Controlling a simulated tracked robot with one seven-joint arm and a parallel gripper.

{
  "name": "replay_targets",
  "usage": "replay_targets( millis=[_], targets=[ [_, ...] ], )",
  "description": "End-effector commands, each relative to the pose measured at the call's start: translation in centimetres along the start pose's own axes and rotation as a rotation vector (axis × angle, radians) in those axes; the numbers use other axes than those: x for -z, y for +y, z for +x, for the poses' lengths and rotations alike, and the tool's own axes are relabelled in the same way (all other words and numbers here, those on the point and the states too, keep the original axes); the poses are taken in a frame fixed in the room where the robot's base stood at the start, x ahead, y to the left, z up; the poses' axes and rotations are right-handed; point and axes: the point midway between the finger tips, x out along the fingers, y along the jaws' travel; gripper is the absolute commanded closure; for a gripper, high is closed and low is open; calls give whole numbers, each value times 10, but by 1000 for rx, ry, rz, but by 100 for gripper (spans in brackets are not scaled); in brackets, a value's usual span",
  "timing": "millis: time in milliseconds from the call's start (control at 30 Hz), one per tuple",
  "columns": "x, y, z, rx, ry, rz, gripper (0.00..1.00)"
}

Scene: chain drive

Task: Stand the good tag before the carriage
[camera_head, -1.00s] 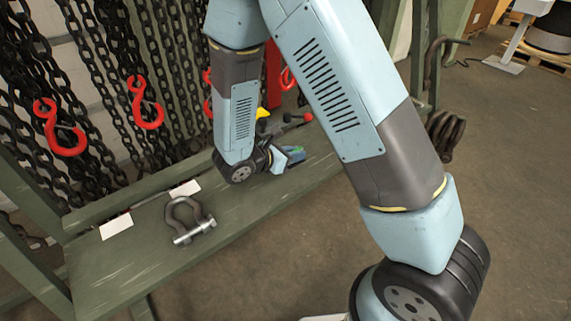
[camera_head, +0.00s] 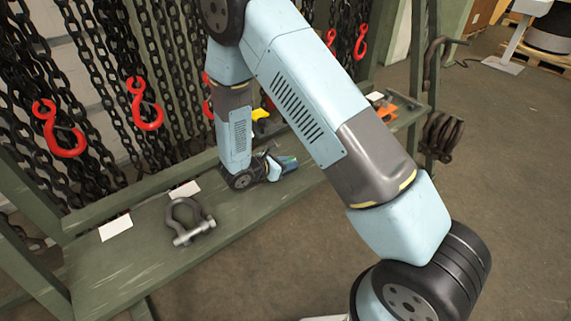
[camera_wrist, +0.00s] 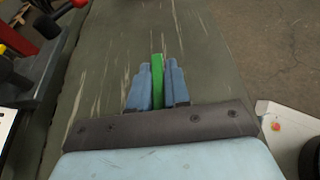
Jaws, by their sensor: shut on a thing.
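My gripper (camera_head: 287,162) is low over the green bench, far along it. In the wrist view its blue fingers (camera_wrist: 157,68) are shut on a thin green piece (camera_wrist: 157,88), seen edge-on and standing up between them. Whether this is the good tag I cannot tell, as no marking on it shows. I cannot tell whether it touches the bench. A dark fixture with red and yellow parts (camera_wrist: 38,72) is at the left of the wrist view, apart from the fingers; it may be the carriage. In the head view my arm hides most of that area.
The bench (camera_head: 130,265) holds a grey shackle (camera_head: 188,222) and two white cards (camera_head: 115,227) (camera_head: 185,189) at its near end. An orange item (camera_head: 383,107) lies at the far end. Chains with red hooks (camera_head: 146,103) hang behind. The bench around the fingers is clear.

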Motion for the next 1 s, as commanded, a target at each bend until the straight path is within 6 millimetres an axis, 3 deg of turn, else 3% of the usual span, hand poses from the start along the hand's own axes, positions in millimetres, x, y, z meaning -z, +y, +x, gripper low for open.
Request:
replay_targets(
  millis=[333,367,633,1000],
  targets=[
    [4,0,1,0,0,0,100],
    [4,0,1,0,0,1,82],
    [4,0,1,-1,0,1,58],
    [2,1,-6,-3,1,1,58]
  ],
)
